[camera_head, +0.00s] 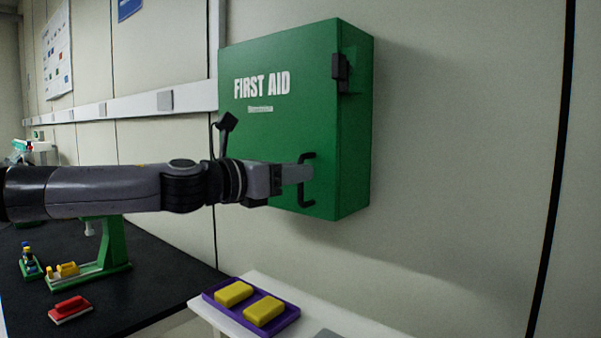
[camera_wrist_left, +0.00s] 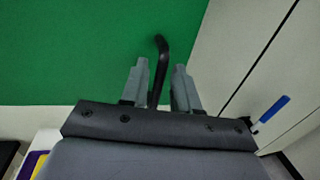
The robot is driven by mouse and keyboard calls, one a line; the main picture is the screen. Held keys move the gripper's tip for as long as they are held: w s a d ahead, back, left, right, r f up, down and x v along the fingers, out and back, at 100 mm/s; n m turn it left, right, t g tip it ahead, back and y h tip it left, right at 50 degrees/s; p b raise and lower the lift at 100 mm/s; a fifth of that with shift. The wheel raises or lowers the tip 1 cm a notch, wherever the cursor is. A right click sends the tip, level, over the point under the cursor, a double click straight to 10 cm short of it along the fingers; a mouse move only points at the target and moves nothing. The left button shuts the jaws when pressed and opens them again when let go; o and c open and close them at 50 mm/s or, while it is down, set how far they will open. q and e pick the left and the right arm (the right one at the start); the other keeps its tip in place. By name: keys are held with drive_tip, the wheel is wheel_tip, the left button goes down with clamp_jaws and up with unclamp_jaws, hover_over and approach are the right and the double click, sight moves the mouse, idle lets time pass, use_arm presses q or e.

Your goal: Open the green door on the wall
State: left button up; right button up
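The green door is the front of a green first aid cabinet (camera_head: 262,120) on the wall, with white lettering and a black latch (camera_head: 341,68) at its upper right edge. The door looks closed. A black bar handle (camera_head: 304,200) is at its lower right. My left gripper (camera_head: 303,172) reaches in from the left at the handle. In the left wrist view, the handle (camera_wrist_left: 160,48) stands between the two grey fingers of my left gripper (camera_wrist_left: 161,68), nearer the left finger. Gaps show, so the fingers are open around it. My right gripper is not in view.
Below is a white table (camera_head: 262,283) with a purple tray (camera_head: 285,322) holding two yellow blocks. A black counter (camera_head: 165,270) at left carries a green stand (camera_head: 117,245) and a red block (camera_head: 70,309). The wall right of the cabinet is clear.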

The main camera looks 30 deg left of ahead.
use_arm(q)
drive_tip(key=shift+x, duration=0.95)
clamp_jaws()
